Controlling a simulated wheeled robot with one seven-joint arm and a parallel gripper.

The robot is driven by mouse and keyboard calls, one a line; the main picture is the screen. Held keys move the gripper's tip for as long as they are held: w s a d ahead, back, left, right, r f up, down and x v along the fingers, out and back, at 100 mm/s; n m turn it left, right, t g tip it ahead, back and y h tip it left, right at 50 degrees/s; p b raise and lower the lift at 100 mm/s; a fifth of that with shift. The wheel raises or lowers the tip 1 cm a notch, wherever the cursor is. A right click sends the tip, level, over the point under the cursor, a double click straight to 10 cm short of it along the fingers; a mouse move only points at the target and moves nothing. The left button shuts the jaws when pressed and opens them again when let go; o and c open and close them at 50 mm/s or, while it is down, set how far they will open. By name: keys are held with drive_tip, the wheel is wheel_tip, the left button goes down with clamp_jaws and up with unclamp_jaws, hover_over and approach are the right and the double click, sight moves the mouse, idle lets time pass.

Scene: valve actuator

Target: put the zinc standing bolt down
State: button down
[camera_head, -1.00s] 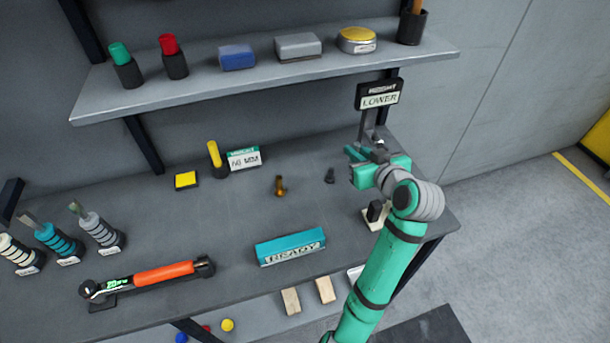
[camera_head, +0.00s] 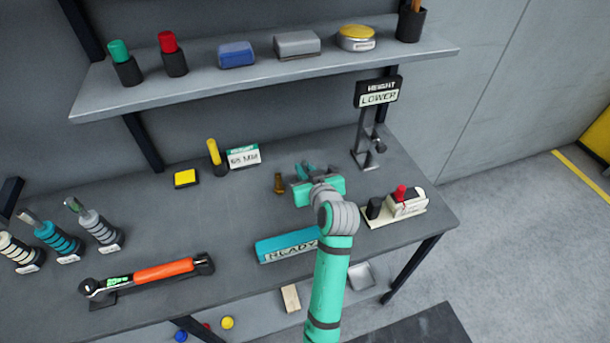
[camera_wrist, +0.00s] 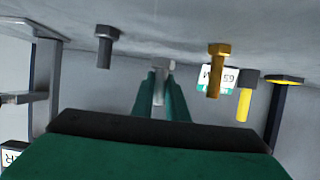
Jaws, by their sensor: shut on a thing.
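My gripper (camera_head: 306,174) is over the middle of the bench, just right of the brass bolt (camera_head: 279,183). In the wrist view, which appears upside down, its green fingers are shut on the zinc bolt (camera_wrist: 159,63). The bolt is roughly upright, with its hex head toward the bench. I cannot tell whether the head touches the bench. The brass bolt (camera_wrist: 217,72) and a dark bolt (camera_wrist: 105,46) stand on either side of it, apart from it. In the head view my gripper hides the held bolt.
A height stand with a LOWER sign (camera_head: 379,98) is at the back right. A white fixture with a red knob (camera_head: 405,202) is at the right. A teal READY block (camera_head: 283,246) lies in front. A yellow marker (camera_head: 214,152) and a millimetre sign (camera_head: 243,156) stand behind left.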

drive_tip(key=shift+d+f, duration=0.1)
drive_tip(key=shift+f, duration=1.25)
drive_tip(key=shift+f, duration=0.15)
drive_tip(key=c, duration=1.7)
unclamp_jaws()
drive_tip(key=shift+c, duration=0.2)
drive_tip(key=shift+s+r, duration=0.15)
drive_tip(key=shift+r, duration=0.05)
drive_tip(key=v, duration=1.1)
drive_tip(key=shift+s+d+r, duration=0.15)
drive_tip(key=shift+s+r, duration=0.05)
drive_tip(key=shift+s, duration=0.15)
